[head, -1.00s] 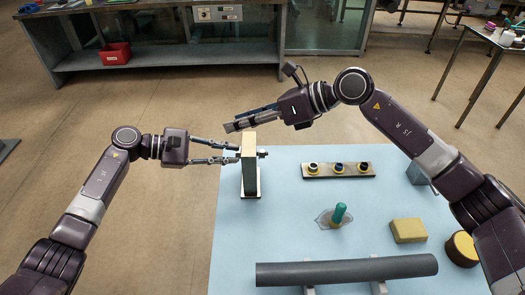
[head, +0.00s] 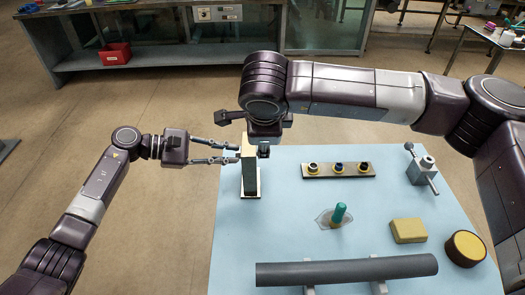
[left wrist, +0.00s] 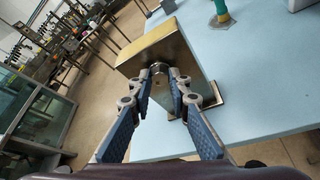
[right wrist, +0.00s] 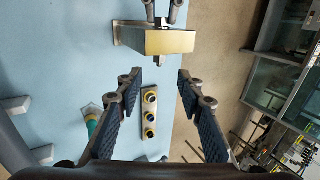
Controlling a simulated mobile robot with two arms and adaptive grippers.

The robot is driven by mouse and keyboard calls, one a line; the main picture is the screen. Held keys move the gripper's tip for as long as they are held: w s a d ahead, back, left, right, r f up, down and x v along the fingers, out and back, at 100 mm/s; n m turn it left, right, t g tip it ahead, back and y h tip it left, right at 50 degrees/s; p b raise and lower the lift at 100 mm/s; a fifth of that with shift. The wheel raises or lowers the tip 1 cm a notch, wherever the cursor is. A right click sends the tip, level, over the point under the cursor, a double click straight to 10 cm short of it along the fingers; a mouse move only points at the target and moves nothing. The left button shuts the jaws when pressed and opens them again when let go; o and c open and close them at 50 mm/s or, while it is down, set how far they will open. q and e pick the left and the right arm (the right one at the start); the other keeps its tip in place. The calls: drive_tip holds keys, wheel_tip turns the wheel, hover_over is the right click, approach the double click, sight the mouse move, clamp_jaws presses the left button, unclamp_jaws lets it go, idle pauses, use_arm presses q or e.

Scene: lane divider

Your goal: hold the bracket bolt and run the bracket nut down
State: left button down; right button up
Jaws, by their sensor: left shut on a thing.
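The bracket (head: 249,175) stands upright at the table's left back edge, a tall plate with a brass-coloured face. It also shows in the left wrist view (left wrist: 180,82) and the right wrist view (right wrist: 175,42). My left gripper (head: 231,153) is shut on the bracket bolt's end (left wrist: 158,67) at the bracket's left side. On the opposite side a short dark bolt end (right wrist: 156,63) sticks out; I cannot tell nut from bolt there. My right gripper (right wrist: 158,77) is open and empty, its fingers apart and short of that end. In the head view my right arm hides most of it.
A strip with three ringed fittings (head: 338,170) lies right of the bracket. A teal-handled tool (head: 339,213), a yellow sponge (head: 409,231), a round tin (head: 464,248), a grey lever block (head: 422,171) and a grey pipe (head: 345,269) are also on the blue table (head: 290,225).

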drive_tip(key=x, duration=1)
clamp_jaws()
